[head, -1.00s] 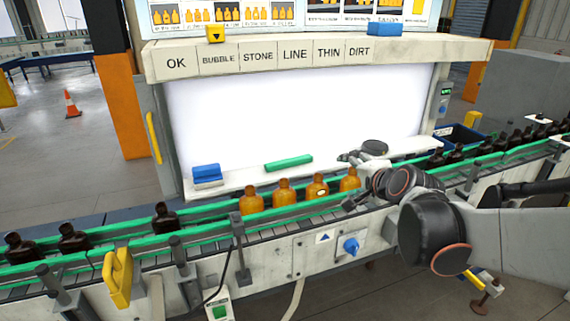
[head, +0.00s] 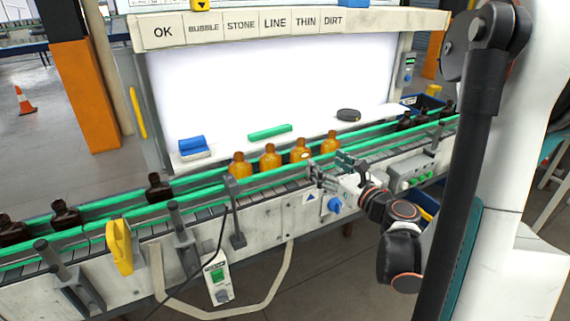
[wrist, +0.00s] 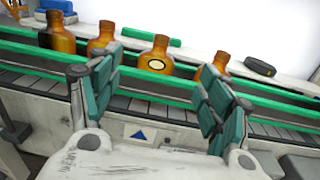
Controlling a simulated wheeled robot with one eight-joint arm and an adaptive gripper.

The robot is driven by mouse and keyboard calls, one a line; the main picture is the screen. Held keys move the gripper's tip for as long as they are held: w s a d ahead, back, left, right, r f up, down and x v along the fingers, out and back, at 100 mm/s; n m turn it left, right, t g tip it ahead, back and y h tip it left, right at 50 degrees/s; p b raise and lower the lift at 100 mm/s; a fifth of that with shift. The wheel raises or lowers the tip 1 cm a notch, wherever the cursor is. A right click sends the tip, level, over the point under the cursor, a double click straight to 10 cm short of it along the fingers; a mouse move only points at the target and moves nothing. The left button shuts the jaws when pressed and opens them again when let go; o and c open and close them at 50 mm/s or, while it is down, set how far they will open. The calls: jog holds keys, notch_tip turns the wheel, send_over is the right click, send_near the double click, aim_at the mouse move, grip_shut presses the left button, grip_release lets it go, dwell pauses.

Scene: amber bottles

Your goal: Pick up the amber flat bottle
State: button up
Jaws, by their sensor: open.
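Several amber bottles stand upright in a row on the conveyor between green rails. The third from the left, an amber flat bottle (head: 300,151) with an oval mark on its front, also shows in the wrist view (wrist: 156,56), between my finger pads but beyond them. My gripper (head: 331,169) is open and empty, in front of the near rail in the head view. It also shows in the wrist view (wrist: 160,95), with its green-padded fingers spread wide. The right amber bottle (wrist: 222,64) is partly hidden behind the right finger there.
Green rails (head: 205,190) run along both sides of the belt. Dark bottles (head: 159,187) stand farther left and right on the line. A white lit panel with a ledge holding a blue block (head: 192,146), green bar (head: 270,132) and dark disc (head: 348,115) is behind.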

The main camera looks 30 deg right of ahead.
aim_at(303, 146)
jog(key=w+b, duration=0.1)
jog(key=w, duration=0.7)
jog(key=w+b, duration=0.1)
jog(key=w, duration=0.3)
jog(key=shift+w+a+f+b, duration=0.1)
jog(key=shift+w+a+b, duration=0.1)
jog(key=shift+a+b, duration=0.2)
jog(key=shift+w, duration=0.55)
jog(key=shift+s, duration=0.1)
jog(key=c, duration=1.5)
